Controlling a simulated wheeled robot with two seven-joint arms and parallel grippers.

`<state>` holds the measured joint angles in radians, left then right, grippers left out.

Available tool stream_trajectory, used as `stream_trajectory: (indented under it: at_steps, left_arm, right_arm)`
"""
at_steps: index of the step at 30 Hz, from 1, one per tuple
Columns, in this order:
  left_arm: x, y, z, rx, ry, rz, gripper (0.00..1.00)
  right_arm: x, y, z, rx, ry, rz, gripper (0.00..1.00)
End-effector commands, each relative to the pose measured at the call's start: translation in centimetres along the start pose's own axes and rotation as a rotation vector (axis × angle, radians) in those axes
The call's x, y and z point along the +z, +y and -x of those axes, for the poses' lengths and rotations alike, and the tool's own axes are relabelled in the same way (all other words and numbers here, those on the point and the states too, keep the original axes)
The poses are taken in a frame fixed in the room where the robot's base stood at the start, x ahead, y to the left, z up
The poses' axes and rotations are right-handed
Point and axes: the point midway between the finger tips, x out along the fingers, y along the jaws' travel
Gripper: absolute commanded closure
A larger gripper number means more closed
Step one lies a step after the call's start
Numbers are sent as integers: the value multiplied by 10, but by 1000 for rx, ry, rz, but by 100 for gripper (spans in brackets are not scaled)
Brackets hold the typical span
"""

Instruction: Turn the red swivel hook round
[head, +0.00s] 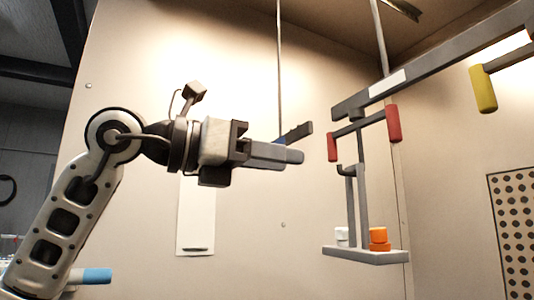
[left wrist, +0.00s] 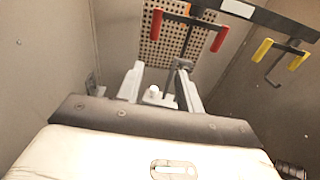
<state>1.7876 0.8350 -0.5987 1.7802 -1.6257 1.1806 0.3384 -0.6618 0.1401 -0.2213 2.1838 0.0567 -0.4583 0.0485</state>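The red swivel hook (head: 360,126) hangs under a grey overhead beam, with a red grip at each end of its crossbar. It also shows at the top of the left wrist view (left wrist: 187,18). A grey carrier (head: 362,256) hangs below it, with white and orange pots on its plate. My left gripper (head: 296,144) points right, a little left of the nearer red grip and apart from it. In the left wrist view its fingers (left wrist: 160,86) stand apart, with parts of the carrier visible between and beyond them. My right gripper is not in view.
The grey beam (head: 450,55) runs up to the right. A yellow-gripped hook (head: 483,88) hangs farther right along it, also seen in the left wrist view (left wrist: 281,46). A perforated panel (head: 513,230) is on the right wall. A thin rod (head: 279,70) hangs behind my gripper.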

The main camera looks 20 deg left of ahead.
Motion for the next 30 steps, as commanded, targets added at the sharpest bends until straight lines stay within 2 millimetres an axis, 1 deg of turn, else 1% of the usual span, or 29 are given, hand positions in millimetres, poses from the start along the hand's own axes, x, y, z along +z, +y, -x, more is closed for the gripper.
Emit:
stream_trajectory:
  at_steps: [1, 3, 5, 8, 11, 21, 25, 30]
  left_arm:
    - [10, 2, 6, 37, -19, 5, 64]
    - [19, 4, 11, 69, -36, 15, 64]
    - [23, 5, 12, 83, -43, 21, 64]
    - [26, 6, 6, 88, -45, 24, 64]
    - [27, 7, -8, 87, -45, 24, 64]
    - [30, 11, -72, 83, -44, 24, 64]
    - [30, 13, -90, 84, -45, 23, 64]
    - [30, 14, -101, 84, -47, 22, 64]
  right_arm:
    - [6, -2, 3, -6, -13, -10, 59]
    - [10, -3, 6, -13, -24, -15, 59]
    - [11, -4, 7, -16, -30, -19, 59]
    - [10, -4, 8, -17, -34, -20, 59]
    - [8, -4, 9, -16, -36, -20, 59]
    - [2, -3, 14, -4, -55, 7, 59]
    - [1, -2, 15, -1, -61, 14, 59]
    - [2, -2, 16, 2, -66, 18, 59]
